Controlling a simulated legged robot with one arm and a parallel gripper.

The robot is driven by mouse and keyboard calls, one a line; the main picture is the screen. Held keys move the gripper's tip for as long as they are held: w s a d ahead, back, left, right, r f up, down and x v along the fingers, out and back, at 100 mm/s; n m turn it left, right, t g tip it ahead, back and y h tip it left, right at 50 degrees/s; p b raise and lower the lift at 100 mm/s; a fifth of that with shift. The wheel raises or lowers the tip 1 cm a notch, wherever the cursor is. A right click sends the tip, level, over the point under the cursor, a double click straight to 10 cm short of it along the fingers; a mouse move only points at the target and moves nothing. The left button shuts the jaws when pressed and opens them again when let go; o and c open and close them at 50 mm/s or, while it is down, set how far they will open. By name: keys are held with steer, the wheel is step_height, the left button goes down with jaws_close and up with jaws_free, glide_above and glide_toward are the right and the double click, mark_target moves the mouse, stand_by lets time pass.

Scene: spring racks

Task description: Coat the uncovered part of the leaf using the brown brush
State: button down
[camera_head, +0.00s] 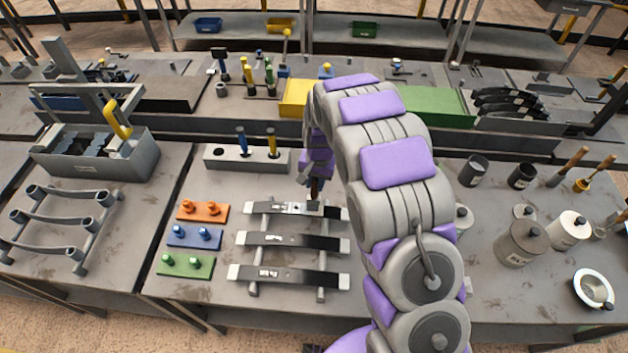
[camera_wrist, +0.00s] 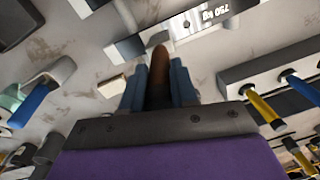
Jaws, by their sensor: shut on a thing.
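Three flat leaves lie across a grey rack. The top leaf (camera_head: 290,209) has black stretches, a pale left end and a paler grey patch right of its middle. The middle leaf (camera_head: 300,242) and bottom leaf (camera_head: 305,277) are mostly black with pale ends. My gripper (camera_head: 313,178) is above the top leaf, partly hidden by my arm. It is shut on the brown brush (camera_wrist: 158,78), whose brown handle stands between the blue fingers in the wrist view. The brush's lower end is near the top leaf's grey patch; I cannot tell whether they touch. A leaf marked "750 kg" (camera_wrist: 185,22) shows beyond the handle.
A grey block (camera_head: 225,157) holds blue and yellow tools behind the rack. Orange (camera_head: 203,211), blue and green plates with pegs lie left of it. Cans (camera_head: 522,243), more brushes (camera_head: 568,165) and a white dish (camera_head: 594,289) stand at the right.

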steer(key=shift+d+f, duration=0.1)
steer(key=shift+d, duration=0.05)
steer(key=shift+d, duration=1.1)
stand_by(1.4)
steer(key=shift+d+r+p, duration=0.1)
steer(key=shift+r+p, duration=0.35)
steer(key=shift+r, duration=2.5)
step_height(320, 180, up, 3)
steer(key=shift+p, duration=0.3)
steer(key=shift+f, duration=0.15)
